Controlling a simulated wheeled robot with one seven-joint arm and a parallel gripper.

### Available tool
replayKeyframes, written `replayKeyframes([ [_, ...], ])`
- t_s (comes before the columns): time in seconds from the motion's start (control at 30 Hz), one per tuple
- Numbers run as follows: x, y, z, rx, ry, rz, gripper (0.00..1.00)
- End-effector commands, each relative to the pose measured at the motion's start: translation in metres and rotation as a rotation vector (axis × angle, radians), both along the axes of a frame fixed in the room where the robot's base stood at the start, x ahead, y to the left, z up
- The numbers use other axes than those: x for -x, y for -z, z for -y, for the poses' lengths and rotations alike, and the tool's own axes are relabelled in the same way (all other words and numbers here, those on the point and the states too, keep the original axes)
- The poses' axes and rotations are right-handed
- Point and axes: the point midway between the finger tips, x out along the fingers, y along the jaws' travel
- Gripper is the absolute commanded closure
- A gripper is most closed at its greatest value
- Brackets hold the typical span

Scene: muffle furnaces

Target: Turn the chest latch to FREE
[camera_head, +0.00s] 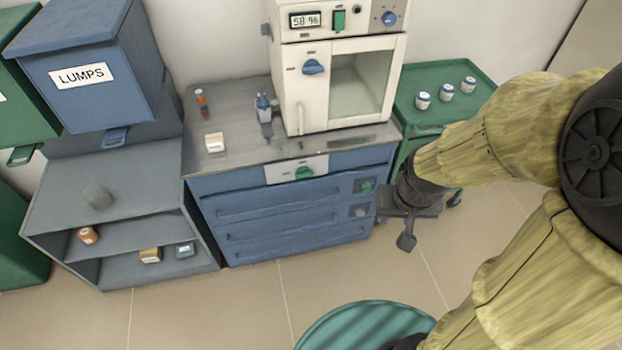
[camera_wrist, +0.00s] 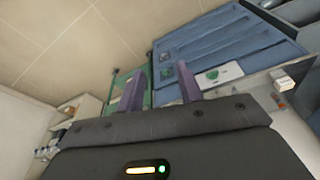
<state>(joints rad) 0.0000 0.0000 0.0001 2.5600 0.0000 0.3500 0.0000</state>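The blue drawer chest (camera_head: 290,215) stands under the grey worktop. A green turn handle (camera_head: 304,173) sits on a white plate at its top front; it also shows in the wrist view (camera_wrist: 212,74). Two small round fittings, one green (camera_head: 365,185) and one grey (camera_head: 359,211), sit at the chest's right edge. I cannot tell which of these is the latch, and no markings are readable. My gripper (camera_head: 406,238) is right of the chest, apart from it. In the wrist view, its two fingers (camera_wrist: 160,80) are spread with nothing between them.
A white furnace (camera_head: 311,95) with a blue knob stands on the worktop (camera_head: 233,167). A green cart (camera_head: 425,79) with several small jars is at right. A grey shelf unit (camera_head: 150,178) and a blue LUMPS bin (camera_head: 90,96) are left.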

Motion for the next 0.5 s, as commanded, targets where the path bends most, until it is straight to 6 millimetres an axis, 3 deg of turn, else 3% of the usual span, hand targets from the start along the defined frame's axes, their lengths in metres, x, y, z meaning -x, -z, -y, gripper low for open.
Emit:
replayKeyframes([
  [0.1,0.0,0.0,0.0,0.0,0.0,0.0,0.6],
  [0.23,-0.005,0.007,-0.001,0.0,-0.006,0.013,0.34],
  [0.33,-0.02,0.024,-0.005,0.001,-0.023,0.053,0.16],
  [0.5,-0.068,0.075,-0.02,-0.001,-0.077,0.194,0.16],
])
